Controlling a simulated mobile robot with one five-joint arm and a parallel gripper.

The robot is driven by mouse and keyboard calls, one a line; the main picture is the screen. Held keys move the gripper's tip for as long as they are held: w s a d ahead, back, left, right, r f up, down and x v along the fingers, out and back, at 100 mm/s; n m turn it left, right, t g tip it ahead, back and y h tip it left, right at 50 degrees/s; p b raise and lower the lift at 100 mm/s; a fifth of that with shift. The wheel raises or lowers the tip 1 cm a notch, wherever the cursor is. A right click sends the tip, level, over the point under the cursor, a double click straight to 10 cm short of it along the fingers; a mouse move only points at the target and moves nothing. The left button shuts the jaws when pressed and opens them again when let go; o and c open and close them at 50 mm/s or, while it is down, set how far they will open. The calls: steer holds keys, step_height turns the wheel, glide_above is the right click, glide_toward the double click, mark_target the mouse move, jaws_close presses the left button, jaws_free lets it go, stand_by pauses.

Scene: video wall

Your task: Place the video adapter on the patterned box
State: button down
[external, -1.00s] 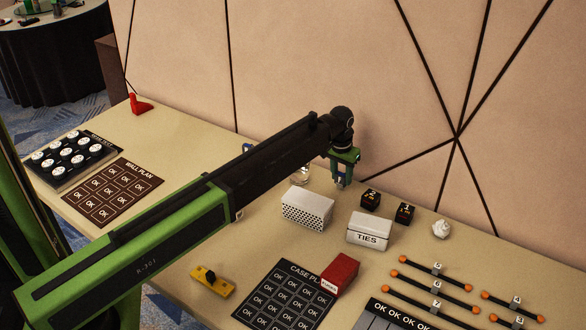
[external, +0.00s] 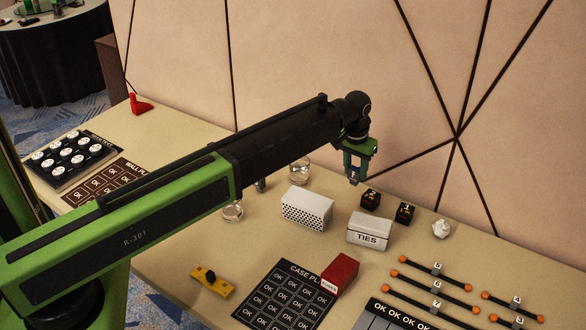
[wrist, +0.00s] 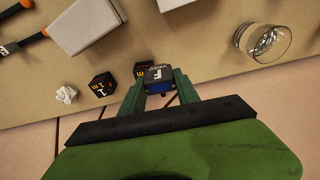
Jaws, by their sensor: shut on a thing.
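My gripper (external: 354,178) is shut on a small dark block with a white letter and blue sides, which I take as the video adapter (wrist: 160,77). It sits between the green fingers (wrist: 162,86) in the wrist view; in the external view it is too small to make out clearly. My gripper is above the back of the table, behind and right of the patterned box (external: 306,211). That box is white with black dots on its front and stands on the table. Its top looks bare.
A white TIES box (external: 369,233) stands right of the patterned box. Two dark cubes (external: 370,199) (external: 406,213) and crumpled paper (external: 441,229) lie near the wall. A red box (external: 341,272) is in front.

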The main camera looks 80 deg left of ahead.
steer(key=shift+d+r, duration=0.5)
steer(key=shift+d, duration=0.4)
